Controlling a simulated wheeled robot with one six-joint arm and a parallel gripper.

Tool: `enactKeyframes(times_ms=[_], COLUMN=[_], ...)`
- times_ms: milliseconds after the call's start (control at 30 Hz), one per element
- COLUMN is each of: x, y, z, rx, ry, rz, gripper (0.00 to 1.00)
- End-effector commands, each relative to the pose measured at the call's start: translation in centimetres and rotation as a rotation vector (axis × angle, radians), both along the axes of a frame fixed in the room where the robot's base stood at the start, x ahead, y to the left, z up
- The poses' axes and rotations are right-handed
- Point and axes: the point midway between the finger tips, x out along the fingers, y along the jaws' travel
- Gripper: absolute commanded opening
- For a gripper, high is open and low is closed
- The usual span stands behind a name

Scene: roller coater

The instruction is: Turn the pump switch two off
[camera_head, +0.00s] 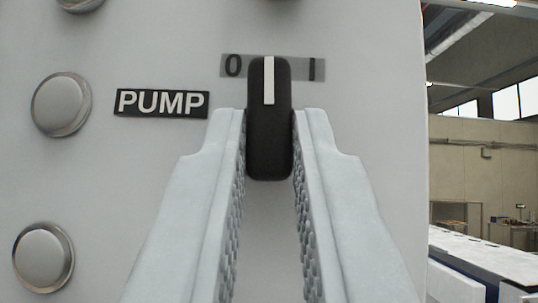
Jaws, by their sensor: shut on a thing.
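A black rotary switch (269,150) with a white pointer line sits on a light grey panel (180,40). Its line points straight up, between the "0" on the left and the "I" on the right of the grey scale plate (234,66). A black "PUMP" label (161,103) is to its left. My gripper (270,130) is shut on the switch, with one finger on each side of the knob. The knob's lower end reaches down between the fingers. The picture does not show a number for this switch.
Round metal buttons stand out from the panel at the left, one at mid-height (61,104) and one lower down (43,257). The panel ends at the right, where a hall with a beige wall (480,160) opens up.

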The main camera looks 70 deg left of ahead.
Motion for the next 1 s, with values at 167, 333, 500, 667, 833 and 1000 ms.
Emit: enactKeyframes(times_ms=[167,333,500,667,833,1000], x=[0.58,0.74,0.86,0.95,0.96,0.98], y=[-0.18,-0.27,-0.3,-0.33,-0.37,-0.37], z=[-0.04,0.08,0.17,0.21,0.27,0.28], rx=[-0.062,-0.11,-0.148,-0.17,-0.182,-0.185], ry=[-0.147,-0.266,-0.356,-0.409,-0.44,-0.448], rz=[-0.002,-0.001,-0.001,-0.001,0.0,-0.001], gripper=[0.0,0.0,0.0,0.0,0.0,0.0])
